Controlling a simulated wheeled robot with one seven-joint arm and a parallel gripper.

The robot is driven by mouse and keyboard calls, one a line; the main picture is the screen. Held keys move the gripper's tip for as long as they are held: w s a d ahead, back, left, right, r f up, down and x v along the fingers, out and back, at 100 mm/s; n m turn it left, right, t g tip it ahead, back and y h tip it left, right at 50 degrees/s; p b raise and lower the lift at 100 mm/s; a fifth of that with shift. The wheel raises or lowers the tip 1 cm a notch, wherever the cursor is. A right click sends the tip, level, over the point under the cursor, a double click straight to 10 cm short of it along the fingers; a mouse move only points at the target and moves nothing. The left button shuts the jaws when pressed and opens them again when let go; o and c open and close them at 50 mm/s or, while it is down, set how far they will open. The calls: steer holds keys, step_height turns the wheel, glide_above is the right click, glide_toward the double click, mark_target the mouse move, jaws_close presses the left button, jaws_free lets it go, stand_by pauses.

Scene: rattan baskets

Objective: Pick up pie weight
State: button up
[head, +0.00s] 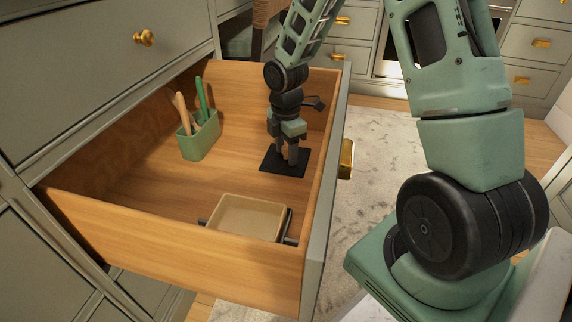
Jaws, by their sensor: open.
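My gripper (290,158) points down inside the open wooden drawer (140,185), near its front panel. Its fingers are open and sit over a flat black square (270,167) on the drawer floor. I cannot tell whether the fingertips touch it. I cannot make out a pie weight for certain. The black square may be it, or something small may be hidden between or behind the fingers.
A green holder (203,143) with several utensils stands at the back left of the drawer. A tan rectangular dish (243,217) with dark ends lies near the drawer's near side wall. The drawer floor between them is clear. A brass handle (346,159) sticks out from the drawer front.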

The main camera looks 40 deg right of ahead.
jaws_close()
steer(key=shift+r, duration=0.1)
steer(key=shift+r, duration=0.1)
